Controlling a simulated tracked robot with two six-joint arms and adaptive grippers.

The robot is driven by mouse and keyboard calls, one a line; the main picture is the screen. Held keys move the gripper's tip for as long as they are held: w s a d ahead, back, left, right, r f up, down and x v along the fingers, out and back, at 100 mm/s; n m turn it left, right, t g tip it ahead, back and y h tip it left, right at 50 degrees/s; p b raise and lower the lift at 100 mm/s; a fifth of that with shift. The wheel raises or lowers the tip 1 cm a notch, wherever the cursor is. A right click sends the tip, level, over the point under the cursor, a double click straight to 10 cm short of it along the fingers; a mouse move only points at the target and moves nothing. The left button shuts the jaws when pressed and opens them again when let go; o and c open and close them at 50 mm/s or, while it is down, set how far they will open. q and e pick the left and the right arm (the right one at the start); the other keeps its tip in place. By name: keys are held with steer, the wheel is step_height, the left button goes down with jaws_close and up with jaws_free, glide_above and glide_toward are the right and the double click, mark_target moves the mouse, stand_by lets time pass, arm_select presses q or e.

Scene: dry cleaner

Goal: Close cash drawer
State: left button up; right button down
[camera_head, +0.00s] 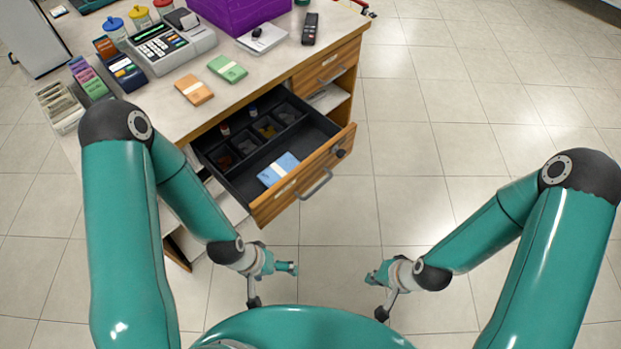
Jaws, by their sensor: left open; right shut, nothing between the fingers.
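The cash drawer (248,191) is pulled out of the wooden counter, with a wooden front, a metal handle (317,185) and a dark lock knob (341,153). Its black tray has small compartments with coins, and a blue banknote stack (279,169) lies in the front section. My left gripper (274,286) is open and empty, below and in front of the drawer's left end, apart from it. My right gripper (376,296) is shut and empty, over the floor to the right, apart from the drawer.
The counter top (205,122) holds a cash register (165,45), an orange banknote stack (194,89), a green banknote stack (228,69), a purple box (240,14) and a card terminal (310,29). A closed drawer (327,67) is further back. The tiled floor at right is clear.

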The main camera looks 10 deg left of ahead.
mark_target(305, 176)
steer(key=w+a+r+m+t+y+b, duration=0.3)
steer(key=w+t+b, duration=0.1)
steer(key=w, duration=0.3)
steer(key=w+a+r+m+t+y+b, duration=0.2)
steer(key=w+a+r+t+b, duration=0.15)
steer(key=w, duration=0.35)
steer(key=w+a+y+b, duration=0.1)
steer(key=w+a+b, duration=0.2)
steer(key=a+b, duration=0.1)
steer(key=w+a+n+t+y+b, duration=0.1)
steer(key=w+a+y+b, duration=0.1)
steer(key=a+b, duration=0.2)
steer(key=w+a+f+t+y+b, duration=0.1)
steer(key=w+a+y+b, duration=0.1)
steer(key=b, duration=0.5)
steer(key=shift+w+a+f+n+b, duration=0.1)
steer(key=shift+w+a+n+b, duration=0.25)
steer(key=shift+w+a, duration=0.55)
steer(key=shift+a, duration=0.25)
steer(key=shift+w, duration=0.15)
